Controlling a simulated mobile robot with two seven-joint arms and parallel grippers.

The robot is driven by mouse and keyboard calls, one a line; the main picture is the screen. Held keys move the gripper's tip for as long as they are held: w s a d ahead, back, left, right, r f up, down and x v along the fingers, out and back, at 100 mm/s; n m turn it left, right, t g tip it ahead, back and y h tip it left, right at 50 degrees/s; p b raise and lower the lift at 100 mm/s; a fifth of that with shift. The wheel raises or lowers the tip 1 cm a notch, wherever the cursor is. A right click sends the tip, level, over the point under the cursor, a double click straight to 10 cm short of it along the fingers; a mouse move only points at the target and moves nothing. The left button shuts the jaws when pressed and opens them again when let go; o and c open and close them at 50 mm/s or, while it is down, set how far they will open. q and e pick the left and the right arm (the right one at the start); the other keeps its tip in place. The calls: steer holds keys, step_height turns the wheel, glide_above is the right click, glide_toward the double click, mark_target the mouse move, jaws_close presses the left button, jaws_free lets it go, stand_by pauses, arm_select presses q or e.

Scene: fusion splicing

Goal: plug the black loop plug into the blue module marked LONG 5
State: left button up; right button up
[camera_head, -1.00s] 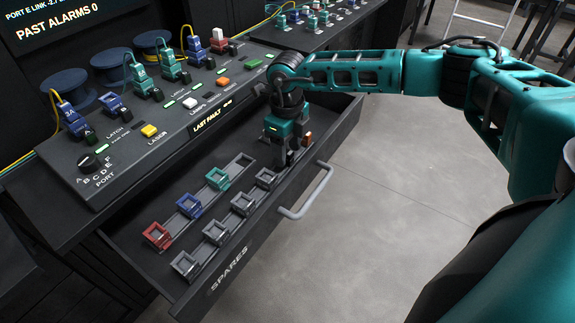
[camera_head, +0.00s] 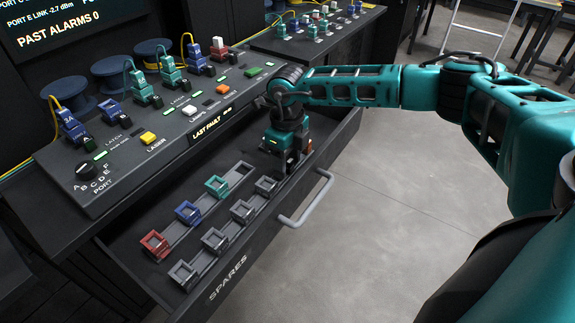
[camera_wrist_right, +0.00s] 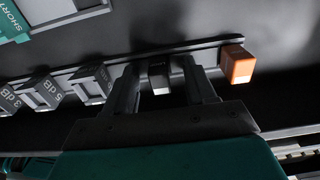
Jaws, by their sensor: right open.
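My right gripper (camera_head: 276,166) points down into the far end of the open drawer. In the right wrist view my gripper (camera_wrist_right: 160,76) is open, with its two fingers on either side of a small black block with a pale face (camera_wrist_right: 159,80), which looks like the black loop plug. I cannot tell whether the fingers touch it. In the head view my gripper hides this plug. My left gripper is out of view.
The drawer (camera_head: 235,268) holds red (camera_head: 154,244), blue (camera_head: 187,211) and teal (camera_head: 217,186) frames, plus several grey ones (camera_head: 214,239). An orange block (camera_wrist_right: 238,65) sits just right of my fingers. Yellow cables run behind the console modules. The floor beyond the drawer handle (camera_head: 307,200) is clear.

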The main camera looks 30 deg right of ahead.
mark_target(287, 159)
steer(key=shift+c, duration=0.4)
jaws_close()
stand_by(0.4)
steer(key=shift+r, duration=0.2)
steer(key=shift+r+p, duration=1.3)
steer(key=shift+r, duration=0.05)
steer(key=shift+r+p, duration=1.15)
steer(key=shift+r, duration=0.35)
